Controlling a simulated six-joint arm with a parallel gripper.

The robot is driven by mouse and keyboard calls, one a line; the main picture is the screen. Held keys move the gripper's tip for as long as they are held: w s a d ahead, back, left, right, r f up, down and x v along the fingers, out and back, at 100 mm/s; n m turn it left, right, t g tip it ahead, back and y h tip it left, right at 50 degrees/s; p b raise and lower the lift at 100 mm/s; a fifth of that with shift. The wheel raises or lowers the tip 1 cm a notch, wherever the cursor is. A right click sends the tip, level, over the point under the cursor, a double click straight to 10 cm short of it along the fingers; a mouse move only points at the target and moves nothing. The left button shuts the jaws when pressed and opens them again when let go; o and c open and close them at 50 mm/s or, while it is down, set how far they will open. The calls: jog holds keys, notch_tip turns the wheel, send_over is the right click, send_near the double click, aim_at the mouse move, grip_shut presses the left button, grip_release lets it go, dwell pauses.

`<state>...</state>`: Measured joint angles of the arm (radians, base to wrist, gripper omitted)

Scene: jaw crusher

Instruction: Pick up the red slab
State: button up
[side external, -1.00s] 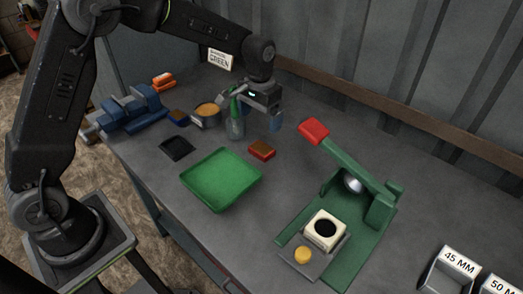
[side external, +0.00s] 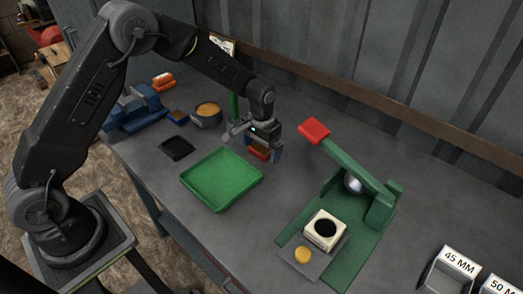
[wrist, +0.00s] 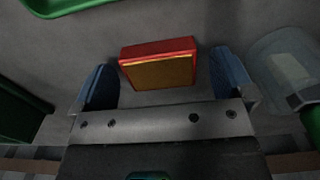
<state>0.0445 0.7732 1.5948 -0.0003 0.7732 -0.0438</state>
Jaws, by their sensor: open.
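The red slab (side external: 258,154), red-sided with a brownish-yellow top face, sits on the grey bench just right of the green tray. My gripper (side external: 263,147) is open above it and partly hides it in the side view. In the wrist view the red slab (wrist: 158,65) shows between the two blue fingers of my gripper (wrist: 163,80), slightly beyond their tips. A gap shows on each side of it, and neither finger appears to touch it.
The green tray (side external: 222,181) is close on the left. The green lever press (side external: 350,176) with a red handle stands to the right. A clear bottle (wrist: 288,75) shows beside the right finger in the wrist view. A bowl (side external: 207,113) and blue vise (side external: 135,108) are farther left.

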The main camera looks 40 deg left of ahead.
jog(key=shift+r, duration=0.1)
jog(key=c, duration=1.3)
